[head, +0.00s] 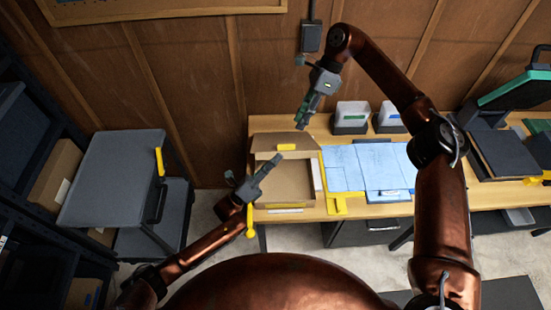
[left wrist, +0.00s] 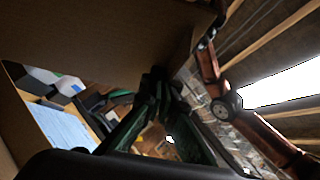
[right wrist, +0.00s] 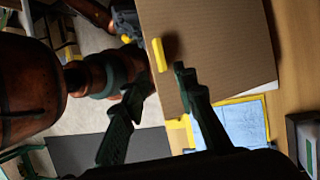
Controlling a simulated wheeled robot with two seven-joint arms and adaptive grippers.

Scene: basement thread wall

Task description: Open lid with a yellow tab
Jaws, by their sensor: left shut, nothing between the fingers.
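The cardboard box (head: 287,190) sits at the table's left end, its inside showing. Its brown lid (head: 268,140) is raised over the back of the box, with the yellow tab (head: 286,147) on its near edge. The tab (right wrist: 159,55) and lid (right wrist: 215,45) also show in the right wrist view. My left gripper (head: 277,158) is shut and empty over the box, just in front of the lid; a cardboard panel (left wrist: 110,35) fills the upper left wrist view. I cannot tell if they touch. My right gripper (head: 304,118) is open and empty, above and behind the lid.
Blue sheets (head: 372,165) with yellow edging lie right of the box. Two pale bins (head: 352,114) stand behind them. A green and black machine (head: 505,150) is at the far right. A grey cart (head: 115,175) stands left of the table, and the wooden wall (head: 190,90) is behind.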

